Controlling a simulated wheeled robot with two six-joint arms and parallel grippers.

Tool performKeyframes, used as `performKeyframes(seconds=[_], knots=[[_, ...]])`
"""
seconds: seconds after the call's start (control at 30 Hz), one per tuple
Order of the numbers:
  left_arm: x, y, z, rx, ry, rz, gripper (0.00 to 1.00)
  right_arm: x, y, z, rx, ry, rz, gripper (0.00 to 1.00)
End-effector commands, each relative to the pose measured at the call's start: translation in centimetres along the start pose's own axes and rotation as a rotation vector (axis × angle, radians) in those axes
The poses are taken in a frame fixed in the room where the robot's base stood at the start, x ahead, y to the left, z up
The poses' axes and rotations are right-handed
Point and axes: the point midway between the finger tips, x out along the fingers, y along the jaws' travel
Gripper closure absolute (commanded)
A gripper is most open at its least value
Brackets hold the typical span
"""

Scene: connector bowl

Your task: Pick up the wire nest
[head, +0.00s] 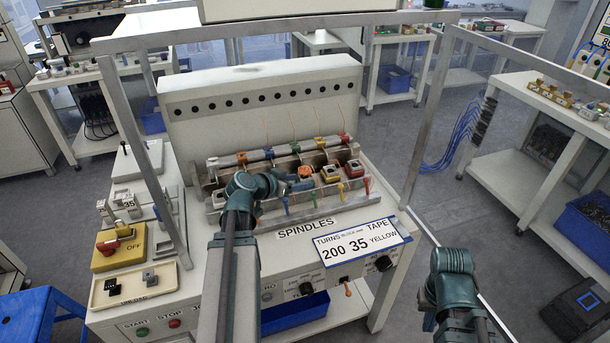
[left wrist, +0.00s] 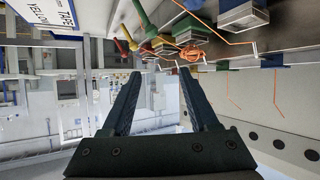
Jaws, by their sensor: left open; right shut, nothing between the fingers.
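The wire nest is a small orange tangle (left wrist: 192,53) in the left wrist view, among the coloured parts of the spindle row. In the head view an orange patch (head: 304,171) at the middle of the row looks like the same tangle. My left gripper (head: 302,185) reaches in from the left, low over the spindles close to this patch. In the left wrist view its two dark fingers (left wrist: 163,80) are apart, with nothing between them. The tangle shows beyond the right fingertip, apart from it. My right arm stands at lower right, its fingers out of view.
The spindle row (head: 330,195) has coloured levers and square blocks, with thin orange wires rising behind. A white panel (head: 260,85) stands behind it. Metal frame posts (head: 428,115) flank the machine. A sign (head: 362,240) and knobs sit in front, with a parts tray (head: 133,287) at left.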

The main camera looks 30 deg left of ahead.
Motion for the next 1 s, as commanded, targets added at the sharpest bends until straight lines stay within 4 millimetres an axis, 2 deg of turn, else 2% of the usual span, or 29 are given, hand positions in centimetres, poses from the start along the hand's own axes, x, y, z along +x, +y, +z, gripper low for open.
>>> performKeyframes(seconds=[0.03,0.13,0.23,0.37,0.47,0.8,1.0], knots=[[-0.8,-1.9,0.0,-0.001,0.031,-0.036,0.4,0.3,0.0,0.0,0.0,0.0,0.0,1.0],[-1.8,-4.0,-0.3,0.002,0.073,-0.081,0.4,0.4,0.0,0.0,0.0,0.0,0.0,1.0],[-2.3,-4.9,-0.5,0.005,0.091,-0.102,0.4,0.5,0.0,0.0,0.0,0.0,0.0,1.0],[-2.4,-5.1,-0.6,0.006,0.096,-0.107,0.4,0.5,0.0,0.0,0.0,0.0,0.0,1.0],[-1.3,-5.2,-0.5,0.007,0.095,-0.104,0.4,1.0,-0.1,-0.1,0.0,0.0,0.0,1.0],[4.8,-5.8,-1.0,0.007,0.093,-0.103,0.4,3.4,-0.3,-0.2,0.0,0.0,0.0,1.0],[6.1,-5.9,-1.2,0.006,0.094,-0.104,0.4,3.8,-0.4,-0.2,0.0,0.0,0.0,1.0]])
